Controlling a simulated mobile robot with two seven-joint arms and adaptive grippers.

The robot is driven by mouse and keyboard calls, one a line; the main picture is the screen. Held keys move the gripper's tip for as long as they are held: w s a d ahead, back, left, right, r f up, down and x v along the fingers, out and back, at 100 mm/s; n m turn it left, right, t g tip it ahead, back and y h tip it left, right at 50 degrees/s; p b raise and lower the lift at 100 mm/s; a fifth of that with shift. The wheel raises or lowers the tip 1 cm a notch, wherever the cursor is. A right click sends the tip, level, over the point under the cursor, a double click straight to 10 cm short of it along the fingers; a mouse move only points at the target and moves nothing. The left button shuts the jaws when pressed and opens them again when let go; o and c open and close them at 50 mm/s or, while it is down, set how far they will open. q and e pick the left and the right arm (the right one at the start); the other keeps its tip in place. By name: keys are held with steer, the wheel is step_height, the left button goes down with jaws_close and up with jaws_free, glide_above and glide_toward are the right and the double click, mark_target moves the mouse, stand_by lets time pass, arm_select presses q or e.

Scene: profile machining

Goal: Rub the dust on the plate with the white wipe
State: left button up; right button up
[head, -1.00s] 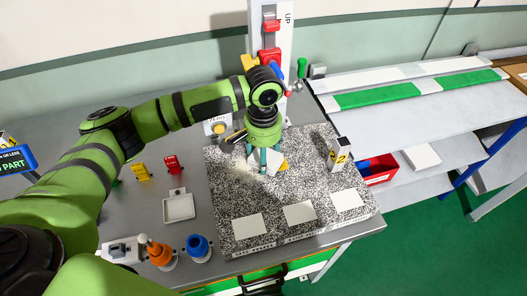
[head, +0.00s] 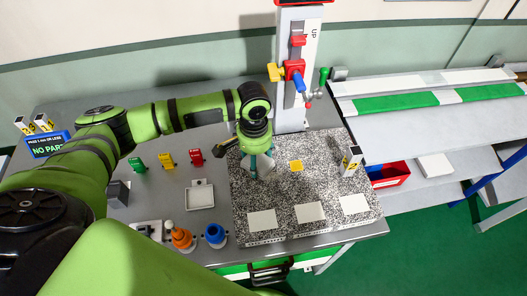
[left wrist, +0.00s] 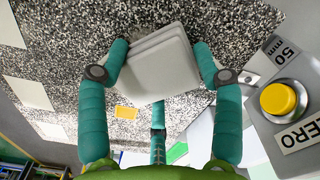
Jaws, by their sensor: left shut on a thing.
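My left gripper (head: 260,168) is low over the speckled black-and-white plate (head: 245,205), near its left rear part. In the left wrist view its teal fingers (left wrist: 158,75) are shut on the white wipe (left wrist: 152,62), a pale folded pad. The speckled plate (left wrist: 70,55) lies behind the pad. I cannot tell whether the pad touches the plate. No dust can be made out clearly; the gripper covers that area. My right gripper is not in view.
A stand with red and blue handles (head: 295,75) rises behind the plate. White cards, including one in the middle (head: 310,212), lie along the front. A yellow button (left wrist: 278,98) is close to the gripper.

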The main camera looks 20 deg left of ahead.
mark_target(242, 162)
arm_select(q)
steer(key=shift+s+a+f, duration=0.15)
steer(key=shift+s+a, duration=0.45)
steer(key=shift+a, duration=0.2)
steer(key=shift+s+a+f, duration=0.1)
steer(key=shift+s+a, duration=0.5)
steer(key=shift+a, duration=0.2)
steer(key=shift+r, duration=0.1)
steer(key=shift+w, duration=0.1)
